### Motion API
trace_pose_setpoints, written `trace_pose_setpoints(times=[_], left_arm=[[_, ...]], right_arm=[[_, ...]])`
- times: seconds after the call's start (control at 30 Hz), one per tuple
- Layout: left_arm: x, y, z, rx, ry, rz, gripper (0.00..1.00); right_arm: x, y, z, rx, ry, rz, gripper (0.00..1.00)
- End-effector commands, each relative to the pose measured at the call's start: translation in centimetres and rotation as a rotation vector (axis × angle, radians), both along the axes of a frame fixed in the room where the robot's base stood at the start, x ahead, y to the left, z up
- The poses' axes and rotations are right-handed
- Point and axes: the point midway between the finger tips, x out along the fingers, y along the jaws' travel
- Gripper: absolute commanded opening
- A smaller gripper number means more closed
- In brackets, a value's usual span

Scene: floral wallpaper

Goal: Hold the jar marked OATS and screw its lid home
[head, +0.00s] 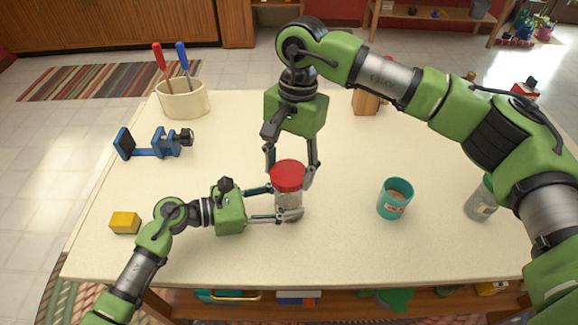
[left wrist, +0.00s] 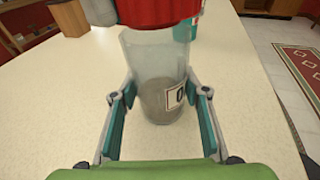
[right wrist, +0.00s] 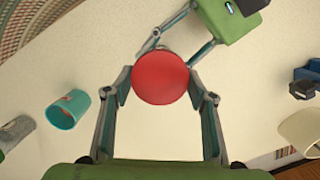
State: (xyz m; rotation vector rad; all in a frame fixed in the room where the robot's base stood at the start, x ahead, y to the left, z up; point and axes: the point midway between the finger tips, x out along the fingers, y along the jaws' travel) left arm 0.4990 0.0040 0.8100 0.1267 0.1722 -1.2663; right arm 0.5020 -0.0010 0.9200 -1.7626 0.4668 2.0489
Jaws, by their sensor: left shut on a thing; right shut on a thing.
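The clear jar (head: 289,202) stands upright on the table with grey-brown contents low inside. In the left wrist view the jar (left wrist: 152,70) shows part of a label with an "O"; the rest is turned out of sight. My left gripper (head: 283,203) is shut on the jar's body from the left. The red lid (head: 288,174) is at the jar's mouth, and it also shows in the right wrist view (right wrist: 160,78). My right gripper (head: 291,172) points down from above and is shut on the lid. How far the lid is seated cannot be told.
A teal cup (head: 395,198) and a grey container (head: 481,200) stand to the right. A yellow block (head: 125,222), a blue clamp (head: 155,145) and a cream pot (head: 183,100) with red and blue handles are to the left. A wooden block (head: 365,101) stands at the back.

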Motion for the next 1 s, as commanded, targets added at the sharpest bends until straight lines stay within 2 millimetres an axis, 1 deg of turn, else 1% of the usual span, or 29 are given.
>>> trace_pose_setpoints(times=[1.0], left_arm=[[-0.05,-0.02,-0.07,0.001,0.001,-0.001,0.21]], right_arm=[[-0.02,-0.03,-0.65,0.0,0.0,0.0,0.4]])
